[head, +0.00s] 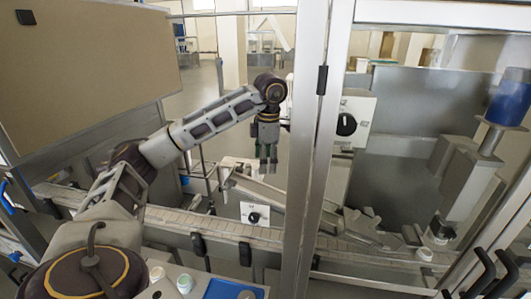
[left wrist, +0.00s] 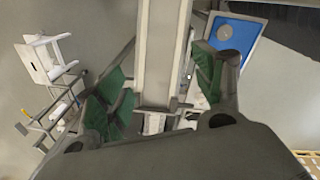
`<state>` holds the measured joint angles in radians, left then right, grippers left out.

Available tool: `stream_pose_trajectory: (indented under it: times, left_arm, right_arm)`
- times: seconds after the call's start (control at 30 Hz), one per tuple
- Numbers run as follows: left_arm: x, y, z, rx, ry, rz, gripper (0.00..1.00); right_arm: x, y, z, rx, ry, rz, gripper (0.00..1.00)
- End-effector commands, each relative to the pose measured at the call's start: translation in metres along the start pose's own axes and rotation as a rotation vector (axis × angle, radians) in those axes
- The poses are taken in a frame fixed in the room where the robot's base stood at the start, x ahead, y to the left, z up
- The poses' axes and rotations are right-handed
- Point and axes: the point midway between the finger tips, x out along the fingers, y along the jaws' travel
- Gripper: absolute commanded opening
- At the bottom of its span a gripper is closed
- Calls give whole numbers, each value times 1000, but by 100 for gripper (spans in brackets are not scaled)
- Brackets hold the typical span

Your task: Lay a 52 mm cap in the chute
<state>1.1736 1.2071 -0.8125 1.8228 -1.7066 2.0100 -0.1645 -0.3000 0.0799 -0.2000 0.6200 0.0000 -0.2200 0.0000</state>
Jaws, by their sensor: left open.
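My left gripper (head: 268,163) hangs fingers down above the sloping metal chute (head: 268,193) in the head view. In the left wrist view its green-padded fingers (left wrist: 162,72) are spread apart, with the grey channel of the chute (left wrist: 162,45) showing between and beyond them. I see no cap between the fingers. My right gripper is in neither view.
A conveyor (head: 180,217) runs across the front below the chute. A metal frame post (head: 306,130) stands just right of my left gripper. White round-topped items (head: 184,284) stand at the bottom edge, left of the blue tray (head: 222,289). A tan panel (head: 90,70) fills the upper left.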

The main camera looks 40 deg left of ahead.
Motion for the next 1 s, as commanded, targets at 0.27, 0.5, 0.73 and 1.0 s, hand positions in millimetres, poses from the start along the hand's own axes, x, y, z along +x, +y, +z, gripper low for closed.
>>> stream_pose_trajectory:
  times: [0.27,0.5,0.73,1.0]
  left_arm:
    - [-10,0,0,0,-1,2,69]
    - [-19,1,0,-1,-1,3,69]
    - [-24,0,0,-2,0,1,69]
    - [-27,0,-1,-3,0,0,69]
  right_arm:
    - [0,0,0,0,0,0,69]
    - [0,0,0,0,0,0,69]
    - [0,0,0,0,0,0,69]
    - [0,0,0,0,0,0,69]
